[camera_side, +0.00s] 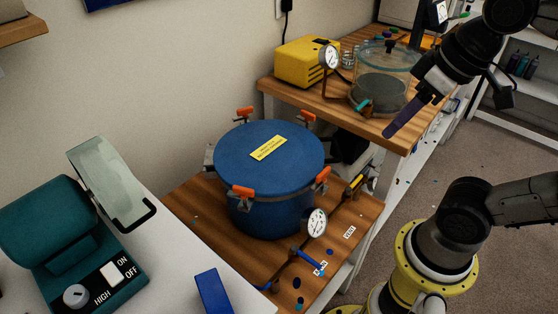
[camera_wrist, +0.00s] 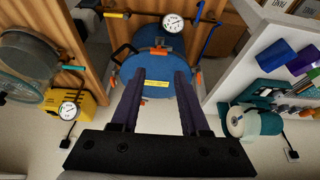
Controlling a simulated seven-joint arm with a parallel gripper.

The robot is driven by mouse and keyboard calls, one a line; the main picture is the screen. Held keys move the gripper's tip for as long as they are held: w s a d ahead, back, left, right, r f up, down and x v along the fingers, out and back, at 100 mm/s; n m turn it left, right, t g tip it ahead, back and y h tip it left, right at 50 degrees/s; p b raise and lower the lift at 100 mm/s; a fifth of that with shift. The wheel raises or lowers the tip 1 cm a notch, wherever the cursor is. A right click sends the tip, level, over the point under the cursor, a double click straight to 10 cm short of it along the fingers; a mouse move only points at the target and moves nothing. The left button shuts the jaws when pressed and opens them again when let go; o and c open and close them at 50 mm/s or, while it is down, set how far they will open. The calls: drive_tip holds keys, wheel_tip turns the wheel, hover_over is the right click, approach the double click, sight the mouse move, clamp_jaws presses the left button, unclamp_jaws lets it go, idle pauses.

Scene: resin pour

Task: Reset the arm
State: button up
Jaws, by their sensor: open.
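My gripper (camera_side: 405,119) is at the upper right in the side view, raised in the air in front of the back wooden bench. In the wrist view my gripper (camera_wrist: 163,75) shows two purple fingers spread apart, with nothing between them. The blue pressure pot (camera_side: 270,160) stands closed on the lower wooden bench, its lid held by orange-handled clamps. The pot also shows in the wrist view (camera_wrist: 152,62), beyond the fingers and well apart from them.
A glass vacuum chamber (camera_side: 382,85) and a yellow pump (camera_side: 306,62) stand on the back bench near my gripper. A teal machine (camera_side: 60,225) with a switch panel stands on the white table at left.

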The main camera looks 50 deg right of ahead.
drive_tip(key=shift+t, duration=0.5)
wheel_tip(320, 180, down, 4)
drive_tip(key=shift+w+f, duration=0.1)
drive_tip(key=shift+f, duration=0.1)
idle(0.3)
